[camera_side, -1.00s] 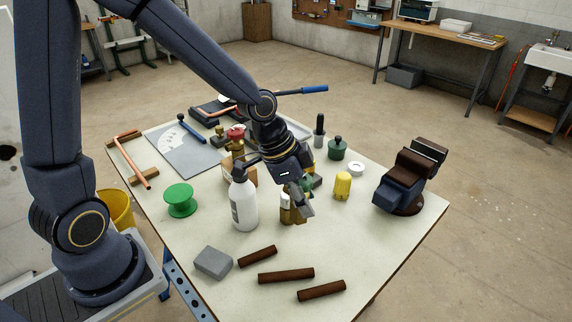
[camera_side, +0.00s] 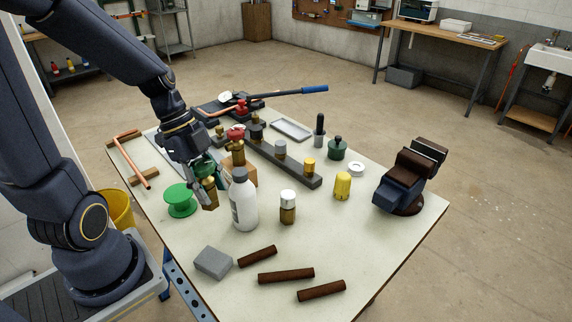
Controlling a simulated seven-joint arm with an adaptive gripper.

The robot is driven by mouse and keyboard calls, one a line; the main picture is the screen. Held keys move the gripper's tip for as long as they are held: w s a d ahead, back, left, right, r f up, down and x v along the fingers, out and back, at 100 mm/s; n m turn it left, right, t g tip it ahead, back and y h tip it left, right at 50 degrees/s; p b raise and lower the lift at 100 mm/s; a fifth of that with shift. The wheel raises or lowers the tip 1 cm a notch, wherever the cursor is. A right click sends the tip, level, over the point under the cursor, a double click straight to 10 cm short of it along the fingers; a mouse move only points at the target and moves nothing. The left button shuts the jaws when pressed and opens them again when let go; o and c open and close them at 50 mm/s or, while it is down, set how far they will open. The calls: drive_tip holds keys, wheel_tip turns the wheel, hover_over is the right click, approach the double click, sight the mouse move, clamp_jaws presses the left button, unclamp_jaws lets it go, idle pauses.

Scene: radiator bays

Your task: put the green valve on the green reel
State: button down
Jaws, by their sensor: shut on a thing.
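The green reel (camera_side: 180,202) stands upright on the left part of the table, with its upper flange clear. The fingers partly hide the valve. It looks apart from the reel, but I cannot tell how high it is above the table.
The white bottle (camera_side: 243,205) stands close to the right of my gripper. A dark rail (camera_side: 290,168) holds several valves. A grey block (camera_side: 213,262) and brown rods (camera_side: 286,275) lie in front.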

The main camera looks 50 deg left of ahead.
drive_tip(key=s+a+r+n+t+y, duration=0.15)
drive_tip(key=s+a+r+n, duration=0.35)
drive_tip(key=s+a, duration=0.65)
hover_over(182, 193)
drive_tip(key=shift+m+h, duration=0.25)
drive_tip(key=shift+m, duration=0.05)
drive_tip(key=f, duration=0.9)
drive_tip(key=shift+s+d, duration=0.1)
drive_tip(key=shift+d, duration=0.1)
drive_tip(key=shift+a+f, duration=0.1)
drive_tip(key=shift+f, duration=1.55)
drive_tip(key=c, duration=0.7)
unclamp_jaws()
drive_tip(key=shift+f, duration=0.1)
